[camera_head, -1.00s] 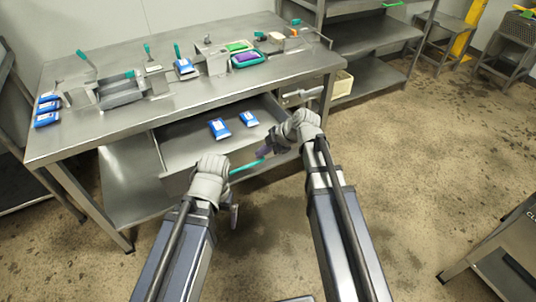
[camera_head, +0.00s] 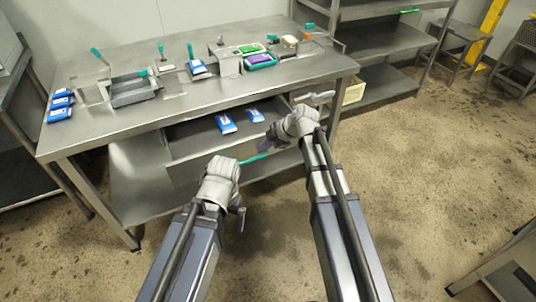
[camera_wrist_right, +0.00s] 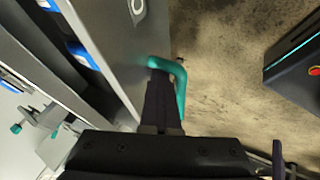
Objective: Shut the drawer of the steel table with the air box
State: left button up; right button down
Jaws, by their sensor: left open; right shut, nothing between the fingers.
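The steel table (camera_head: 110,128) stands ahead with its drawer (camera_head: 190,140) partly pulled out. Two blue-and-white packets (camera_head: 226,122) (camera_head: 255,115) lie in the drawer. The teal drawer handle (camera_head: 254,158) is on the drawer front. My right gripper (camera_head: 266,146) is shut and empty at the handle. In the right wrist view its dark fingers (camera_wrist_right: 163,100) lie beside the teal handle (camera_wrist_right: 180,88), close to the drawer front (camera_wrist_right: 118,45); contact is unclear. My left gripper (camera_head: 241,217) is open and empty, below and in front of the drawer. I cannot tell which tabletop thing is the air box.
The tabletop holds a grey tray (camera_head: 132,92), several blue packets (camera_head: 60,105), a grey box (camera_head: 226,65) and a purple-and-teal container (camera_head: 260,61). Shelving (camera_head: 375,45) stands at the back right. The floor (camera_head: 410,160) to the right is clear.

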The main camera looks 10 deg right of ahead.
send_over(242, 125)
jog(key=shift+s, duration=0.15)
jog(key=shift+w, duration=0.2)
